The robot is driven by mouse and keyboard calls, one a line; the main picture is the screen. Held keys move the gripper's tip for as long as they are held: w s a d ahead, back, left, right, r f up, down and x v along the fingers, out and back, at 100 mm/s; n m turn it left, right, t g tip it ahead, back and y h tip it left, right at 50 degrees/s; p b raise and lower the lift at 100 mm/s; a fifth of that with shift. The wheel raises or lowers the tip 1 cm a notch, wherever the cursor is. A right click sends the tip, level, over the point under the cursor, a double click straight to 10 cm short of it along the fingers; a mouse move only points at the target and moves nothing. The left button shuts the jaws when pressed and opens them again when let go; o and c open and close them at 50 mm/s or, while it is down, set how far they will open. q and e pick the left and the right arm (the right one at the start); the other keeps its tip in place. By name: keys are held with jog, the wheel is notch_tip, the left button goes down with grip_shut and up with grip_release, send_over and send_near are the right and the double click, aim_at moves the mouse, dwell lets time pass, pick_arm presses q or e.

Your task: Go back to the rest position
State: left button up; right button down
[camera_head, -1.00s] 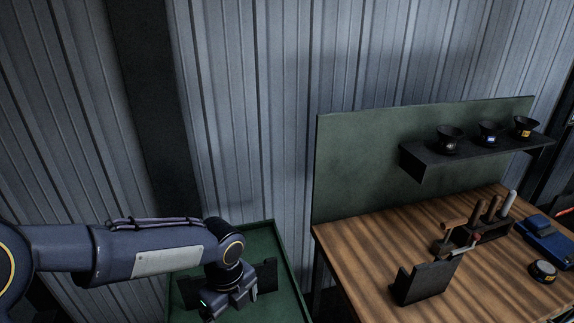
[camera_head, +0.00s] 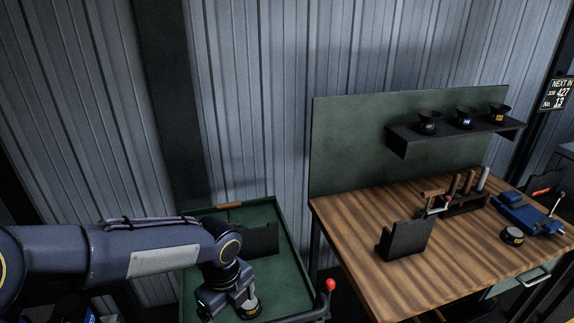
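My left arm comes in from the left. Its wrist points down over the green tray-like cart (camera_head: 297,262). The fingers of my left gripper (camera_head: 240,312) are mostly hidden behind the wrist and cut off at the bottom edge, so their opening does not show. A small round metal-and-dark part (camera_head: 251,306) is beside the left gripper, on the cart's floor or close to it; I cannot tell whether the gripper touches it. My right gripper is out of view.
A wooden workbench (camera_head: 350,225) stands at right with a black stand (camera_head: 405,238), a tool rack (camera_head: 465,200), a blue vise (camera_head: 527,214) and a dark round puck (camera_head: 512,236). A shelf (camera_head: 405,145) holds three dark cups. A lever with a red knob (camera_head: 330,285) rises beside the cart.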

pick_arm(q)
jog(key=s+a+n, duration=0.1)
jog(key=n, duration=0.1)
jog(key=s+a+n+b, duration=0.1)
jog(key=a+n, duration=0.1)
jog(key=s+a+r+n+b, duration=0.1)
jog(key=n, duration=0.1)
jog(key=shift+a+n+t+h, duration=0.2)
jog(key=shift+n+t+h, duration=0.1)
jog(key=shift+h, duration=0.1)
jog(key=s+a+f+n+t+h+b, duration=0.1)
jog(key=s+n+b, duration=0.3)
jog(key=n, duration=0.6)
jog(key=s+a+f+n+t+h+b, duration=0.2)
jog(key=s+a+n+t+b, duration=0.1)
jog(key=s+n, duration=0.5)
jog(key=shift+s+a+f+n+t+b, duration=0.2)
jog(key=shift+n+t+b, duration=0.2)
jog(key=shift+n, duration=0.9)
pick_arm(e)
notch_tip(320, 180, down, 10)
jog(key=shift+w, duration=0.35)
pick_arm(q)
jog(key=shift+w, duration=0.1)
